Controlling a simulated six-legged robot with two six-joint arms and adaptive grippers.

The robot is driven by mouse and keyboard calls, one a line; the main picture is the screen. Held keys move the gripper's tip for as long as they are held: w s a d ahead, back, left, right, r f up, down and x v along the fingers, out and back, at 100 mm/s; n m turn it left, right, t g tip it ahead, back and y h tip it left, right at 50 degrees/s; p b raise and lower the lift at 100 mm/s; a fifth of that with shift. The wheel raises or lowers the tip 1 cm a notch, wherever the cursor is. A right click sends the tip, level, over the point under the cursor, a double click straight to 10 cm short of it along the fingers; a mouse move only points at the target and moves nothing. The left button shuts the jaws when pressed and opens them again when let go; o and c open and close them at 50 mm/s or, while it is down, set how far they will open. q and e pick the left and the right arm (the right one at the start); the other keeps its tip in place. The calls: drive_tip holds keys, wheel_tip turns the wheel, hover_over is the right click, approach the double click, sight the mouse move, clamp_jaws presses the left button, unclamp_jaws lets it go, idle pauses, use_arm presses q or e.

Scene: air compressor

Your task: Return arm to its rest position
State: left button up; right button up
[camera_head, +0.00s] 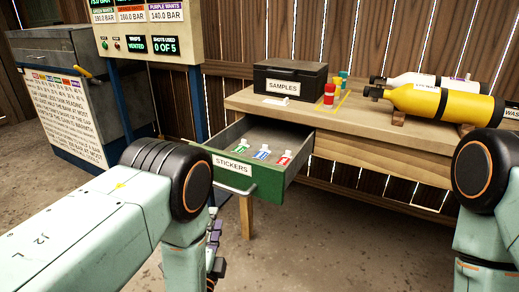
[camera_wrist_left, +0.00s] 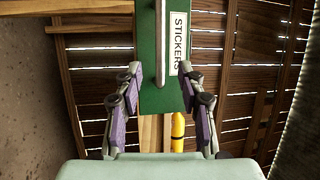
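My left arm (camera_head: 100,225) comes in from the left in the head view. Its gripper (camera_head: 214,243) hangs partly hidden behind the arm, below and in front of the drawer. In the left wrist view the gripper (camera_wrist_left: 160,78) is open, with its purple-padded fingers wide apart. The green STICKERS drawer (camera_head: 262,183) stands pulled out, and its front (camera_wrist_left: 172,95) shows between the fingers. Its handle (camera_wrist_left: 158,40) also shows between them; I see no contact. My right arm (camera_head: 482,178) is at the right edge; its gripper is out of view.
The drawer holds several stickers (camera_head: 262,152). On the wooden bench (camera_head: 380,140) are a black SAMPLES box (camera_head: 290,82), a red-capped container (camera_head: 329,95) and yellow (camera_head: 435,103) and white cylinders (camera_head: 425,83). A panel stand (camera_head: 150,35) and grey cabinet (camera_head: 70,60) stand left.

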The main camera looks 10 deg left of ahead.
use_arm(q)
drive_tip(key=s+a+f+n+g+p, duration=0.2)
drive_tip(key=s+f+n+g, duration=0.85)
drive_tip(key=s+f, duration=0.35)
drive_tip(key=s+r+n+g+p, duration=0.1)
drive_tip(key=s+n+g, duration=0.1)
drive_tip(key=s, duration=0.5)
drive_tip(key=s+a+r+n+g+p, duration=0.1)
drive_tip(key=s+r+n+g+p, duration=0.1)
drive_tip(key=s+g, duration=0.2)
drive_tip(key=s+a+r+n+g+h+p, duration=0.1)
drive_tip(key=s+r+n+g+p, duration=0.1)
drive_tip(key=s, duration=0.9)
drive_tip(key=shift+a+r+g, duration=0.15)
drive_tip(key=shift+r+g, duration=0.05)
drive_tip(key=shift+g, duration=0.55)
